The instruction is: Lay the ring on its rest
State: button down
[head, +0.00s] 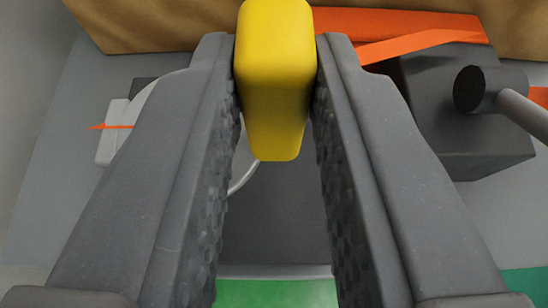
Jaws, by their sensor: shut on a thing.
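My gripper (276,85) is shut on a yellow block with rounded edges (276,70), held between the fingertips at the top middle. The block's upper end is close to the top of the picture. I see no clear ring shape; whether the yellow block is part of the ring I cannot tell. A pale curved edge (243,179) shows between the fingers, below and behind the block, and most of it is hidden by my left finger. No rest can be made out for sure.
A dark box (465,120) with a round stub and grey rod (522,110) stands at right. Orange strips (400,24) lie at the top, before a brown surface (140,25). A pale part (113,135) is at left. A green surface (277,293) shows below.

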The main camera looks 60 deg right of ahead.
jog(key=shift+f+b, duration=0.3)
jog(key=shift+f, duration=1.05)
jog(key=c, duration=1.3)
grip_release()
jog(key=shift+f, duration=0.1)
jog(key=shift+r, duration=0.2)
jog(key=p+v, duration=0.2)
jog(key=v, duration=1)
jog(key=shift+f, duration=0.15)
